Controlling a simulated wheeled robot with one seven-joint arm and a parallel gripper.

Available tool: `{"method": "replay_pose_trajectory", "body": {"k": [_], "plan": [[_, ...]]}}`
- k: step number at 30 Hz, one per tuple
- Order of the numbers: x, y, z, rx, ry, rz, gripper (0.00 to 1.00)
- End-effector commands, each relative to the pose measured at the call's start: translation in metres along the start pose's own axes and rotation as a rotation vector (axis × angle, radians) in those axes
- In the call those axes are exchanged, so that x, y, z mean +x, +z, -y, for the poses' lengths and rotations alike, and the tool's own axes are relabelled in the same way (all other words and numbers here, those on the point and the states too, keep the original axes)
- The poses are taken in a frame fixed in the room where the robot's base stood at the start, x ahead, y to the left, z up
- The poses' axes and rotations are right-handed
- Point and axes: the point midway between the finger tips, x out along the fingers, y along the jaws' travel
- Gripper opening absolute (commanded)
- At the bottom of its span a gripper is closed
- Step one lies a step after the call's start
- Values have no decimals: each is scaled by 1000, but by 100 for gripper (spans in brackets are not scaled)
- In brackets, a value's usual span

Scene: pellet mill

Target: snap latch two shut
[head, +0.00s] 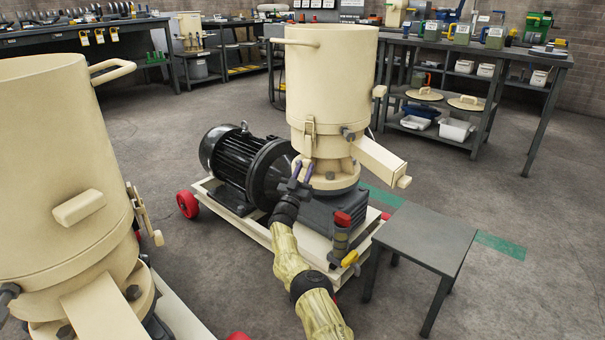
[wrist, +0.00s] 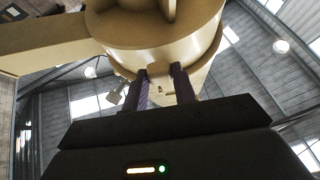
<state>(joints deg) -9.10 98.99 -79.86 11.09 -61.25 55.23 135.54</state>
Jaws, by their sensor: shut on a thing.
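The cream pellet mill (head: 328,80) stands in the middle of the head view. A cream latch (head: 309,128) is on its front, at the joint between hopper and lower body. I cannot read which number it bears. My gripper (head: 302,169) is just below this latch, pointing up at the mill. In the wrist view its two dark purple fingers (wrist: 160,75) are on either side of a small cream latch tab (wrist: 158,70) under the round body. The fingers are closed on the tab. Whether the latch is fully seated cannot be seen.
A black motor (head: 235,160) adjoins the mill on a wheeled cream base. A discharge chute (head: 380,162) sticks out right, above a small grey table (head: 428,236). A second cream mill (head: 55,160) fills the left foreground. Benches line the back; the floor at right is clear.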

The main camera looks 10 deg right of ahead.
Motion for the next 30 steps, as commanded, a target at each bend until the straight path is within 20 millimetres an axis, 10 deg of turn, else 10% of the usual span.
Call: {"method": "replay_pose_trajectory", "body": {"k": [7,8,11,30], "plan": [[-3,4,1,-1,-2,5,0],[-3,4,1,-1,-2,5,29],[-2,3,1,0,-2,4,49],[-24,6,7,-4,0,4,49]]}}
